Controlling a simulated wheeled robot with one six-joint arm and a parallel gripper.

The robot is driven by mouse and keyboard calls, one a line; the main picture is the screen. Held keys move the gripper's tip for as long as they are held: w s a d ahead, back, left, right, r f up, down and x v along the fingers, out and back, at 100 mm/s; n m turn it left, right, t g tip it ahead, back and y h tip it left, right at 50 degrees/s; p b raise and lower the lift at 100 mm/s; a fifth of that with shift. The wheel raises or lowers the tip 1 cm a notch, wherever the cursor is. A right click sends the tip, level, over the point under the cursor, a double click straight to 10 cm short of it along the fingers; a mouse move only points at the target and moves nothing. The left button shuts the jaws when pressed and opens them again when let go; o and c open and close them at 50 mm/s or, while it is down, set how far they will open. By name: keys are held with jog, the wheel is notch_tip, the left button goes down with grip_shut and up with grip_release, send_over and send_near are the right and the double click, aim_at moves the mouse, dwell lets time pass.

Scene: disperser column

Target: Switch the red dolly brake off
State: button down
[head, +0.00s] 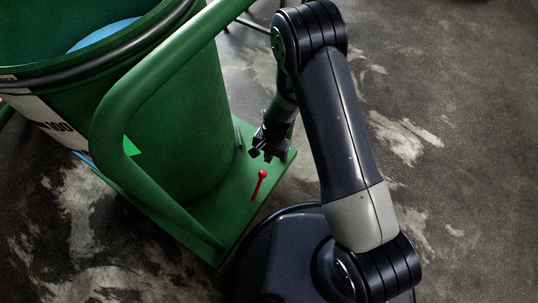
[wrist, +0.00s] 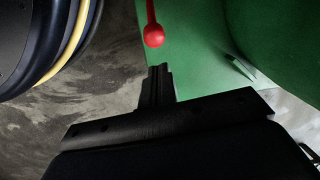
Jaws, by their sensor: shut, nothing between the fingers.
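The red dolly brake (head: 259,185) is a short lever with a round knob, standing on the green dolly plate (head: 225,215) near its right edge. In the wrist view the brake knob (wrist: 153,35) shows at the top, just beyond my fingertips. My gripper (head: 267,156) is shut and empty, a little behind the knob in the head view. In the wrist view my gripper (wrist: 160,72) points toward the knob, with a small gap showing between them. The lever's lower end is cut off in the wrist view.
A large green drum (head: 185,120) stands on the dolly, with a thick green tube handle (head: 110,115) curving in front of it. Concrete floor (head: 450,150) is open to the right. My own base is close to the plate's front right edge.

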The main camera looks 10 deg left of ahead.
notch_tip(320, 180, down, 6)
jog(key=b, duration=0.2)
jog(key=shift+s+a+f, duration=0.2)
jog(key=shift+s+a, duration=0.15)
jog(key=shift+r, duration=0.1)
